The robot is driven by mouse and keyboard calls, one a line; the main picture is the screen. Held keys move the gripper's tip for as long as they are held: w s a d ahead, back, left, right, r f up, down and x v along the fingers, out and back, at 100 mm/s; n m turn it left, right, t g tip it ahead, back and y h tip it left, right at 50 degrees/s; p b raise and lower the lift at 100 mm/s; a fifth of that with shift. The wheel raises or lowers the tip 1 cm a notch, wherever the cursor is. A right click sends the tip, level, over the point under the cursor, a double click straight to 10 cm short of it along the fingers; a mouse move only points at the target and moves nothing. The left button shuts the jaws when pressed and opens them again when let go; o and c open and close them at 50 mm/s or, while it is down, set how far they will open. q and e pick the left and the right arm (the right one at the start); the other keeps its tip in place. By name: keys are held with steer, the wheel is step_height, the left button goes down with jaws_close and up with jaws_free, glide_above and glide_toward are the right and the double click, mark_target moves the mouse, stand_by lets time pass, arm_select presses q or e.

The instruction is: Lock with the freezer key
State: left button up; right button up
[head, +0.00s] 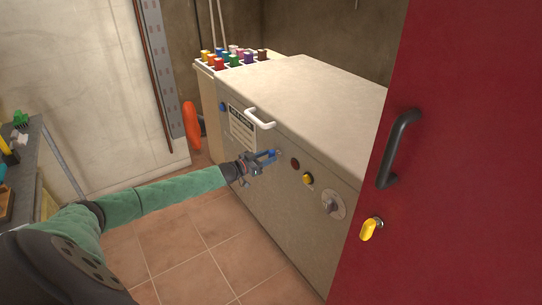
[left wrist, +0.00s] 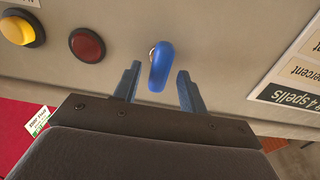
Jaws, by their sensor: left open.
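The blue freezer key (left wrist: 161,66) sits in its lock on the freezer's front panel (head: 267,194), its head lengthwise up and down in the left wrist view. My left gripper (head: 268,156) is at that panel in the head view, left of a dark red round button (head: 295,163). In the left wrist view my left gripper (left wrist: 158,78) is open, with one finger on each side of the key's head and gaps showing on both sides. In the head view the key is hard to tell from the gripper's bluish fingers. My right gripper is not in view.
A yellow button (head: 307,178) and a round dial (head: 333,204) sit farther right on the panel. A white handle (head: 260,118) is at the lid's edge. A red door (head: 455,150) with a yellow key (head: 371,229) stands at the right. Tiled floor (head: 190,245) is clear.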

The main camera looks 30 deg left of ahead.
arm_select(q)
steer(key=shift+x, duration=1.05)
jaws_close()
